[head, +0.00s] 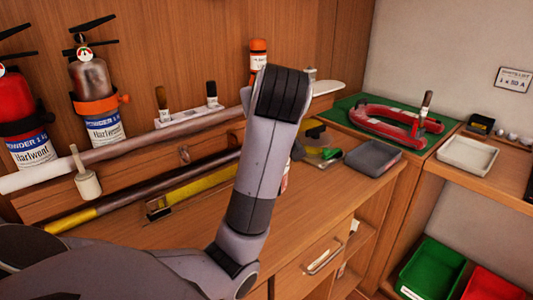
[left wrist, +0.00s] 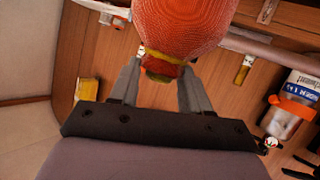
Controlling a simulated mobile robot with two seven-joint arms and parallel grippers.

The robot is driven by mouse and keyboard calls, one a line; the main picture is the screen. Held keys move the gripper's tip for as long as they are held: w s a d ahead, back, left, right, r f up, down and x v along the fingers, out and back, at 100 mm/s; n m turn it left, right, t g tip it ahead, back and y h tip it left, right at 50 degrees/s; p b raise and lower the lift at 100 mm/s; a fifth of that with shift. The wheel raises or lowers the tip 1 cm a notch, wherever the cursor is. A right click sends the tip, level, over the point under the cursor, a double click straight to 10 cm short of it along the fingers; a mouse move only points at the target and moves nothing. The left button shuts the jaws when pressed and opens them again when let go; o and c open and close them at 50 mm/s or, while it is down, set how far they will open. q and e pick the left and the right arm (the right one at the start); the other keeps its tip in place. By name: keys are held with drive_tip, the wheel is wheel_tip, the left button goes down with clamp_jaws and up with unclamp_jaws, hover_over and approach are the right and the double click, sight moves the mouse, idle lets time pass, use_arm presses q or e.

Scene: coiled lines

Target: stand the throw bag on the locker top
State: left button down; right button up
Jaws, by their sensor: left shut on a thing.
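The throw bag (left wrist: 182,28) is a bright orange mesh bag with a yellow cord around its narrow neck, seen at the top of the left wrist view. My left gripper (left wrist: 158,80) is shut on the neck, with one finger on each side. In the head view my left forearm hides the gripper and the bag. A wooden top (head: 190,228) with a drawer below it lies under my arm; I cannot tell for sure whether it is the locker top. My right gripper is not in view.
Fire extinguishers (head: 90,80) stand at the left. Long poles (head: 130,148) cross the back. A grey case (head: 372,157) sits right of my arm. A red horseshoe-shaped thing (head: 385,124) lies on a green mat (head: 345,108). The wooden top's front is clear.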

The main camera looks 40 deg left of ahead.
use_arm(q)
wheel_tip(320, 180, down, 11)
drive_tip(key=b, duration=0.1)
drive_tip(key=shift+r+b, duration=0.15)
drive_tip(key=shift+b, duration=0.15)
drive_tip(key=c, duration=0.5)
unclamp_jaws()
drive_tip(key=shift+f, duration=0.2)
drive_tip(key=shift+r, duration=0.1)
drive_tip(key=p+v, duration=0.1)
drive_tip(key=v, duration=1.1)
